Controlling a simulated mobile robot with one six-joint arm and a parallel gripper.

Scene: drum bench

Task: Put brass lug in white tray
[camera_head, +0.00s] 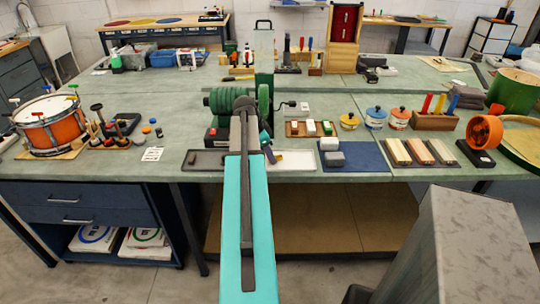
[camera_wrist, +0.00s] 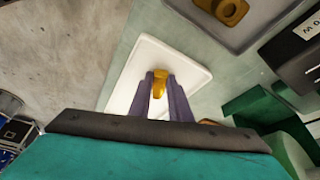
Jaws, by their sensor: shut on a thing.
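The white tray (camera_wrist: 133,78) lies below my gripper in the wrist view. In the head view its right part (camera_head: 295,160) shows on the bench's front edge, just right of my arm. My gripper (camera_wrist: 160,80) is shut on a brass lug (camera_wrist: 160,75), held between the fingertips over the tray. The fingers hide part of the lug. I cannot tell whether the lug touches the tray floor. In the head view my arm hides the lug and most of the gripper.
A grey tray (camera_wrist: 205,22) beside the white one holds another brass-coloured piece (camera_wrist: 232,11). A green machine (camera_head: 222,102) stands behind my gripper. A blue mat (camera_head: 362,156) with grey blocks lies to the right. A drum (camera_head: 48,127) stands far left.

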